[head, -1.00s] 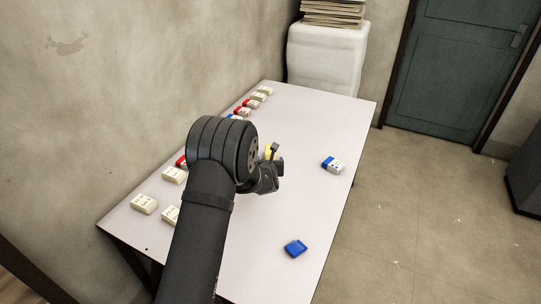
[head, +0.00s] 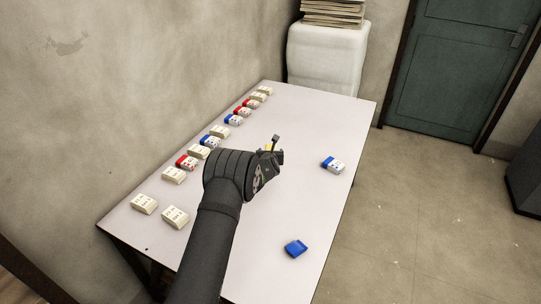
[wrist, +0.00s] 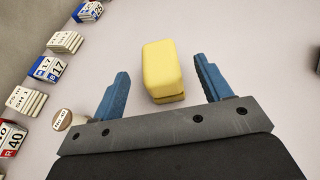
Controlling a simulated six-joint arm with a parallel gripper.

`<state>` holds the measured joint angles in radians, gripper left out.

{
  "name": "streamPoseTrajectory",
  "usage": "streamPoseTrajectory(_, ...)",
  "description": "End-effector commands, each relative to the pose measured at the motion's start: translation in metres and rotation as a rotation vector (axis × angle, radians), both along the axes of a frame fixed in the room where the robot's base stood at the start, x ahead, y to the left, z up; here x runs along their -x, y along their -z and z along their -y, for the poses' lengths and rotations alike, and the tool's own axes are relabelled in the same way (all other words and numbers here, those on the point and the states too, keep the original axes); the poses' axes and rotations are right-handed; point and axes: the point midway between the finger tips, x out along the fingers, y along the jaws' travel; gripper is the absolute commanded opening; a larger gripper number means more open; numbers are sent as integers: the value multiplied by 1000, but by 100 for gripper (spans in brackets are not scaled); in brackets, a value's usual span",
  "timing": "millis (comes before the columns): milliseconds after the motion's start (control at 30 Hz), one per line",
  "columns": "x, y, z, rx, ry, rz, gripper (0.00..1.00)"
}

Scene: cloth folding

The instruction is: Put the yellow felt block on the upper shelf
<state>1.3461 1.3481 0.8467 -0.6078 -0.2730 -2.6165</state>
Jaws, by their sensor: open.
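The yellow felt block (wrist: 161,66) lies on the table, between and slightly beyond my fingertips in the wrist view. My gripper (head: 277,150) is open, low over the middle of the table. Its two blue fingers stand apart on either side of the block in the wrist view, with gaps on both sides. No shelf shows in either view.
The pale table (head: 300,120) has a row of tile-like stacks with red, blue and cream parts along its wall side. A blue-and-white block (head: 333,165) and a blue block (head: 296,248) lie on the right side. A white cabinet (head: 326,60) stands beyond the far end.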

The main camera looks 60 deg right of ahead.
Motion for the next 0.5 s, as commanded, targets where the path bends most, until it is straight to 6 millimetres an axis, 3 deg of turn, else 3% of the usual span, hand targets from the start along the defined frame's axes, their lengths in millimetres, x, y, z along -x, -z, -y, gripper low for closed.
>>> streamPoseTrajectory(500,-17,16,36,0,-2,0,71)
